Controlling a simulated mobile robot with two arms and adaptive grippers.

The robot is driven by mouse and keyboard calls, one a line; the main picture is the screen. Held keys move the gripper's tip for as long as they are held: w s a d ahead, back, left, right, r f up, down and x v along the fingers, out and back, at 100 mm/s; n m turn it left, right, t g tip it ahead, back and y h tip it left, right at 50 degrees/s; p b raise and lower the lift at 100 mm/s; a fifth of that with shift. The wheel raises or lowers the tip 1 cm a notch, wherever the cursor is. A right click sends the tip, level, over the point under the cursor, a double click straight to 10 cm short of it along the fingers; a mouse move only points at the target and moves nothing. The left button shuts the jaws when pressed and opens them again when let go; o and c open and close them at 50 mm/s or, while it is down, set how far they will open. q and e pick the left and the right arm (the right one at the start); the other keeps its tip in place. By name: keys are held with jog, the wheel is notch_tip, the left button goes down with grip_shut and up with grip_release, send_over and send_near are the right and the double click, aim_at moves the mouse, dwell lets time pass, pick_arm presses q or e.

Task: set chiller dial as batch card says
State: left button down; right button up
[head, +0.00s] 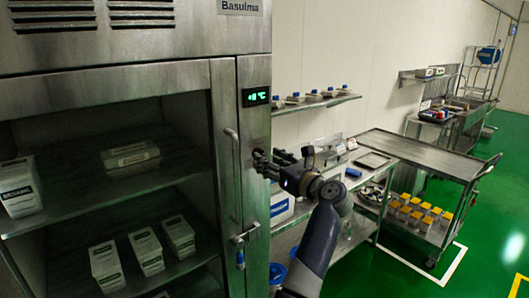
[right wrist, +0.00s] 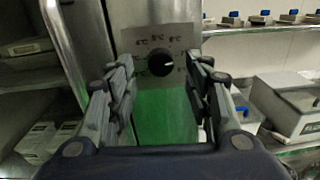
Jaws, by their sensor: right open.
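The chiller (head: 130,75) is a steel cabinet with a dark glass door and a green display (head: 257,96) that seems to read 8 °C. In the right wrist view the black round dial (right wrist: 160,64) sits on a grey plate (right wrist: 130,38) with several temperature marks, too blurred to read surely. A pale pointer mark on the dial points right. My right gripper (right wrist: 161,72) is open, one finger on each side of the dial, with visible gaps. In the head view the right gripper (head: 263,162) is at the cabinet's narrow side panel and hides the dial. I cannot identify the batch card.
The door handle (head: 233,170) is left of my right gripper. A wall shelf (head: 318,104) with blue-topped items is to the right. A steel cart (head: 425,155) carries several yellow-topped containers below. Green floor is open at far right.

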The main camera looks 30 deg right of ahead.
jog(key=shift+w+p, duration=0.35)
jog(key=shift+w, duration=1.1)
jog(key=c, duration=1.1)
